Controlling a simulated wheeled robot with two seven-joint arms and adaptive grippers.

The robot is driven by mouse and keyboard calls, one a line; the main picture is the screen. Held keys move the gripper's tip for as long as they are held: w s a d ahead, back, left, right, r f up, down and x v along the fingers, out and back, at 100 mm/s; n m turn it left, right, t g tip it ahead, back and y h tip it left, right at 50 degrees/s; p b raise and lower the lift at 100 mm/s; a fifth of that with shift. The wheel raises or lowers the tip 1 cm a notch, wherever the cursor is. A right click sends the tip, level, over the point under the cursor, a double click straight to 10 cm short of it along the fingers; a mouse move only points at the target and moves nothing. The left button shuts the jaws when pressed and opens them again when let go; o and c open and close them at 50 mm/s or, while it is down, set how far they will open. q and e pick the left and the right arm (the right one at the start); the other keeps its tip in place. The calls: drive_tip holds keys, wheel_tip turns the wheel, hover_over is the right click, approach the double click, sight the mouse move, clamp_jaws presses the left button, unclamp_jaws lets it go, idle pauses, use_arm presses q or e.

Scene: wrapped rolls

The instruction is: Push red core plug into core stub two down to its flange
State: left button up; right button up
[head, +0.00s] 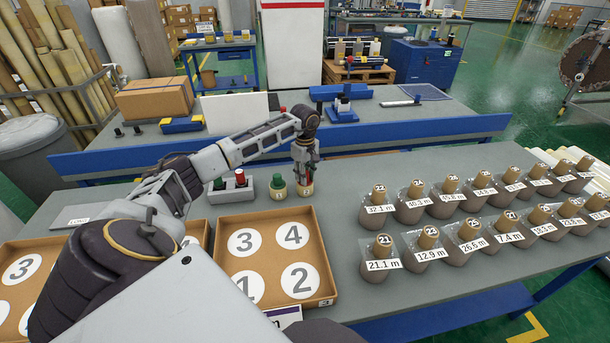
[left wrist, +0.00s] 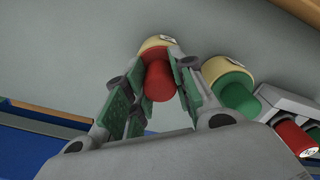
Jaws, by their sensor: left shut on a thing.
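The red core plug (left wrist: 158,82) is between the fingers of my left gripper (left wrist: 160,98), which is shut on it. My left gripper (head: 306,172) points down at core stub two (head: 306,191) on the grey table in the head view. In the left wrist view the plug's far end meets the cream stub (left wrist: 156,43). The fingers hide much of the contact, so I cannot tell how deep the plug sits. Beside it stands another stub (head: 279,193) with a green plug (head: 277,181) in it. My right gripper is not in view.
A light holder (head: 233,190) with a green and a red plug stands left of the stubs. A cardboard tray (head: 325,262) with numbered circles lies in front. Several wrapped rolls (head: 420,243) with labels stand in rows at right. A blue rail (head: 400,136) runs behind.

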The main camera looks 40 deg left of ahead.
use_arm(q)
drive_tip(key=o, duration=1)
drive_tip(key=shift+f, duration=0.1)
drive_tip(key=shift+r, duration=4)
